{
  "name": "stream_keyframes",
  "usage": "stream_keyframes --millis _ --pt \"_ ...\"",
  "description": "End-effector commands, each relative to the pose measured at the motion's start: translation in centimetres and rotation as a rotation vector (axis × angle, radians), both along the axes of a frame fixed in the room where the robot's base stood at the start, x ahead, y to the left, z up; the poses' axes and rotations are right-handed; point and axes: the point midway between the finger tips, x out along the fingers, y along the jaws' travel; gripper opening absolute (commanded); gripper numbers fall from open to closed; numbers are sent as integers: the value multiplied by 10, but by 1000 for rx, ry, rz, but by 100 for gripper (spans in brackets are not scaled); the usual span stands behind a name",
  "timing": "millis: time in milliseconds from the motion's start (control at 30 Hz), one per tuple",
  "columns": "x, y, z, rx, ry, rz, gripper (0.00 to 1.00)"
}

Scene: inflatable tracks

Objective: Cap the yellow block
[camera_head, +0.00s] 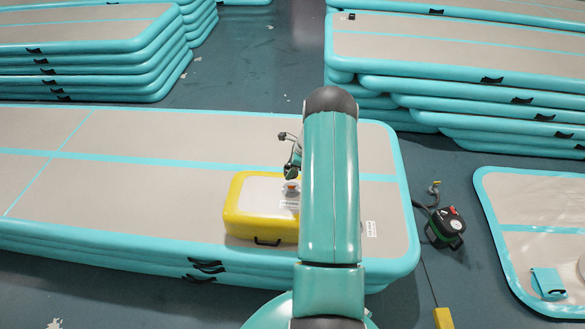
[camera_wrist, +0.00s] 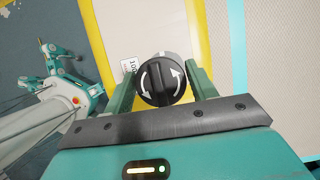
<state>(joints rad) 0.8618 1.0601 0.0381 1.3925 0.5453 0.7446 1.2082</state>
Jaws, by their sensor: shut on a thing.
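The yellow block (camera_head: 240,222), with a pale top and a black handle on its front, lies on the stacked mats. It also shows beneath my gripper in the wrist view (camera_wrist: 105,48). My gripper (camera_wrist: 160,80) is shut on a round black cap (camera_wrist: 158,84) with white curved arrows, its fingers on either side. In the head view my gripper (camera_head: 291,163) is over the block's top. A small white and orange fitting (camera_head: 291,187) shows on the top just below it. My arm hides the block's right side. I cannot tell whether the cap touches the fitting.
The block rests on a long teal-edged mat stack (camera_head: 120,210). A black and green pump (camera_head: 443,228) stands on the floor to the right, beside a flat mat (camera_head: 545,210). More mat stacks stand behind, with open floor between them.

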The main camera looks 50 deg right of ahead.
Motion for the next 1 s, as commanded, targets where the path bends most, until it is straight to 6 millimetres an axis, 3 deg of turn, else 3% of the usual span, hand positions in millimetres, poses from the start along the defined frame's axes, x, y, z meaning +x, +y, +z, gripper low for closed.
stream_keyframes --millis 267,800,1000 --pt "0 1 -6 1 1 -1 35" --pt "-1 0 -51 1 1 -1 35" --pt "0 -1 -57 0 0 0 35"
